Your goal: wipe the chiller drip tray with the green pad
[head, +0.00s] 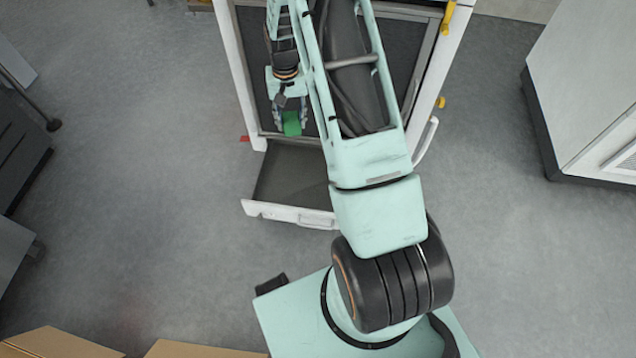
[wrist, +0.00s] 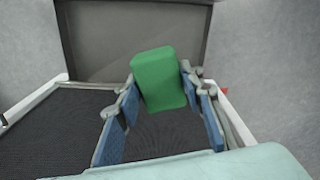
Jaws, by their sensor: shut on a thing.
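My gripper (head: 290,112) is shut on the green pad (head: 291,124), just behind the drip tray in the head view. In the wrist view the pad (wrist: 160,78) sits between the blue-faced fingers of my gripper (wrist: 158,90) and sticks out past their tips. The chiller drip tray (head: 285,178) is a dark grey, flat panel with a white front edge, extending from the white-framed unit. It also shows at the top of the wrist view (wrist: 110,40). The pad overlaps its near part there; I cannot tell whether they touch. My arm hides the tray's right part in the head view.
The white-framed chiller (head: 239,75) has a dark mesh surface (wrist: 45,130) beneath my gripper. A small red piece (head: 244,138) is at its left corner. A white cabinet (head: 590,90) stands at right. Cardboard boxes (head: 60,343) are at bottom left. Grey floor lies clear left of the tray.

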